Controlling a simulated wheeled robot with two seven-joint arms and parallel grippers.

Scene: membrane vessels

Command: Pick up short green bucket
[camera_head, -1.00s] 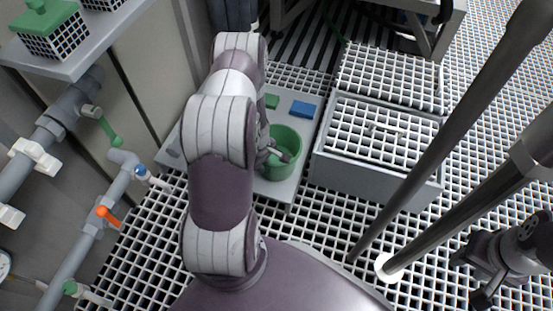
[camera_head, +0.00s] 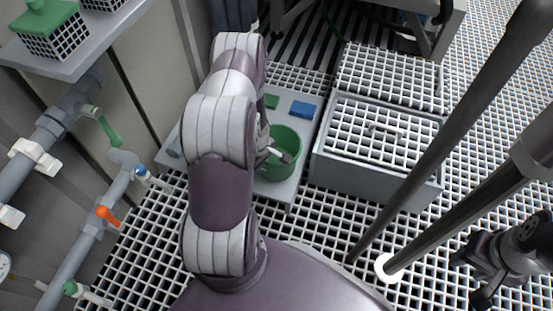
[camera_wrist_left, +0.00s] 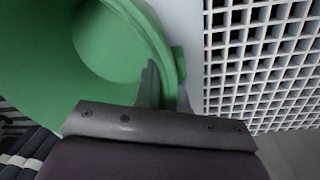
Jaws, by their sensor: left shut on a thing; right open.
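The short green bucket (camera_head: 284,160) stands upright on a grey platform in the middle of the head view. In the left wrist view the bucket (camera_wrist_left: 60,85) fills the upper left, its open mouth facing the camera. My right gripper (camera_head: 482,281) is open and empty at the lower right, far from the bucket.
The grey platform (camera_head: 277,192) also holds a blue block (camera_head: 303,109) and a green block (camera_head: 271,101) behind the bucket. A grey box with a grating lid (camera_head: 372,140) stands close on the right. Pipes with valves (camera_head: 108,215) run along the left.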

